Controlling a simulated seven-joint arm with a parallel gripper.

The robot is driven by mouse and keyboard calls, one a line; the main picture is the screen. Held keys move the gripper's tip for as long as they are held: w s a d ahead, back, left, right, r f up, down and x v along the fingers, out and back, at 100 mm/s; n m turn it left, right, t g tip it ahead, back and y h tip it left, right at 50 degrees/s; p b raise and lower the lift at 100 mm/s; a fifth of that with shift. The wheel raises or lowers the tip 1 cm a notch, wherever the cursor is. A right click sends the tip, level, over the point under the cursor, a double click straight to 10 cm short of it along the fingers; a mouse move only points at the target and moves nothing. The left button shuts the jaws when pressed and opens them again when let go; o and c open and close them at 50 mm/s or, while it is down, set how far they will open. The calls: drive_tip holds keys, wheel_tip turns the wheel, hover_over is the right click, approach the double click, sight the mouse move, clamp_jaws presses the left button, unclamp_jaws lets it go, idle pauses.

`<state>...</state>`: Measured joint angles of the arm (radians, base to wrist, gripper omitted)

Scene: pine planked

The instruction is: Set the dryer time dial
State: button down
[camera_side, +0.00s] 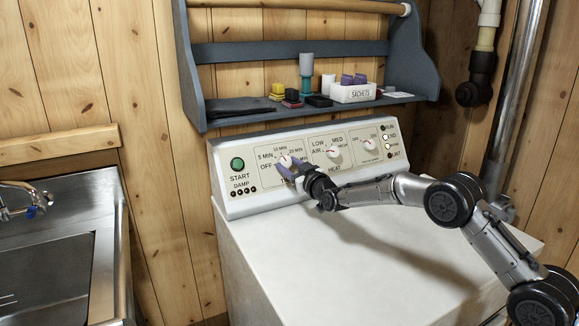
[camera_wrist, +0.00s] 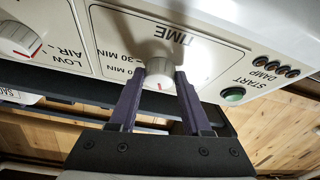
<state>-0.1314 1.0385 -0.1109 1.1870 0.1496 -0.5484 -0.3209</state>
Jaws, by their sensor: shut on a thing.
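The white dryer time dial (camera_side: 285,160) sits on the left part of the sloped control panel, above the word TIME. It also shows in the wrist view (camera_wrist: 159,62), upside down, with a red mark. The mark points away from the word TIME, roughly toward the 10 MIN label in the side view. My gripper (camera_side: 284,168) is shut on the dial. In the wrist view its purple fingers (camera_wrist: 160,76) lie one on each side of the dial. My gripper hides part of the lettering below it.
The green START button (camera_side: 237,163) is left of the dial; the heat dial (camera_side: 332,152) and a smaller dial (camera_side: 369,144) are right. A blue-grey shelf (camera_side: 225,121) with small items hangs above. The dryer top is clear. A steel sink (camera_side: 105,270) stands left.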

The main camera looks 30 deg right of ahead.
drive_tip(key=shift+d+n, duration=0.1)
drive_tip(key=shift+n, duration=0.2)
drive_tip(key=shift+r+n+y, duration=0.1)
drive_tip(key=shift+n+y, duration=0.2)
drive_tip(key=shift+n, duration=0.1)
drive_tip(key=shift+d+n+g+y, duration=0.1)
drive_tip(key=shift+n+g+y, duration=0.2)
drive_tip(key=shift+n+y, duration=0.6)
drive_tip(key=shift+d+n+g+y, duration=0.1)
drive_tip(key=shift+n+g+y, duration=0.25)
drive_tip(key=shift+n, duration=1.05)
drive_tip(key=shift+c, duration=1.8)
unclamp_jaws()
drive_tip(key=f+v, duration=0.1)
drive_tip(key=v, duration=1.2)
drive_tip(key=shift+s+r, duration=0.35)
drive_tip(key=shift+r, duration=0.05)
